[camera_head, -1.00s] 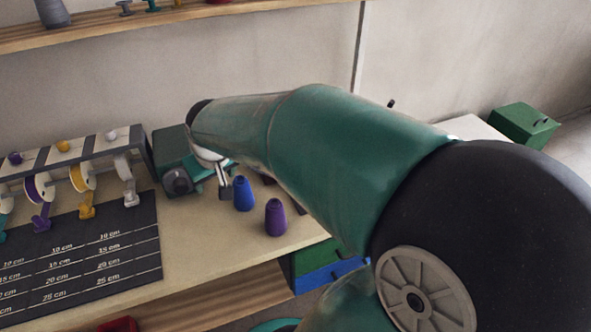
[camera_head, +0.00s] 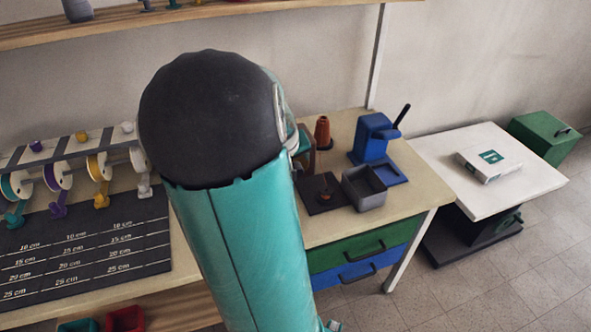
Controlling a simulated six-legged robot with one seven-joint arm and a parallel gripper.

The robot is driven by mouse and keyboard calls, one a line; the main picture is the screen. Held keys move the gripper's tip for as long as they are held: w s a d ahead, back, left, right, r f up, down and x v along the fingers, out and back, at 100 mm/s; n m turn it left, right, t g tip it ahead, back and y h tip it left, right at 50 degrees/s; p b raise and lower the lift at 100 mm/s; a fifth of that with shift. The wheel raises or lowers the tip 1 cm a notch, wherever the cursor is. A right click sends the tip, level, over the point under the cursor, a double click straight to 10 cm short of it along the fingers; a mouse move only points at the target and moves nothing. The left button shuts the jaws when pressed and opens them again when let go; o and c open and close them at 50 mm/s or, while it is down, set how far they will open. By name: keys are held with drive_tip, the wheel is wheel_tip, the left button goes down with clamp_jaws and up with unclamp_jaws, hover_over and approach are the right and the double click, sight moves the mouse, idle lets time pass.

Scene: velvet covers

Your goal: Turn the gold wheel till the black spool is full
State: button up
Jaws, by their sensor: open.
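I cannot make out the gold wheel or the black spool in the current head view. My teal arm with its round black joint stands across the middle of the bench and covers the part where a green machine with a dark round part showed earlier. My gripper is hidden behind the arm, so its relation to the wheel cannot be seen. On the rack at the left, a gold-coloured ribbon reel (camera_head: 95,168) hangs among other reels, with a gold clip (camera_head: 101,200) below it.
A dark measuring mat (camera_head: 85,245) lies at the bench's left. Right of my arm are an orange-brown cone (camera_head: 322,131), a dark board (camera_head: 318,203), an open grey box (camera_head: 364,195) and a blue lever device (camera_head: 371,138). A white table (camera_head: 510,150) stands farther right.

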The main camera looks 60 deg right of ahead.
sight(302, 170)
drive_tip(key=shift+x, duration=3.85)
drive_tip(key=shift+w, duration=0.1)
drive_tip(key=c, duration=1)
drive_tip(key=shift+o, duration=0.2)
drive_tip(key=shift+s+t+y, duration=0.2)
drive_tip(key=shift+t+y, duration=0.2)
drive_tip(key=shift+d+t+y, duration=0.1)
drive_tip(key=shift+t+y, duration=0.2)
drive_tip(key=t+y, duration=0.1)
drive_tip(key=m+t+y, duration=0.1)
drive_tip(key=t+y, duration=0.2)
drive_tip(key=shift+s+d+m, duration=0.3)
drive_tip(key=shift+s, duration=0.05)
drive_tip(key=t+y, duration=0.2)
drive_tip(key=m+t+y, duration=0.1)
drive_tip(key=t, duration=0.1)
drive_tip(key=shift+s+d+f, duration=0.15)
drive_tip(key=shift+f, duration=0.15)
drive_tip(key=t+y, duration=0.1)
drive_tip(key=m+t+y, duration=0.1)
drive_tip(key=t, duration=0.1)
drive_tip(key=shift+f+t+y, duration=0.25)
drive_tip(key=shift+t+y, duration=0.15)
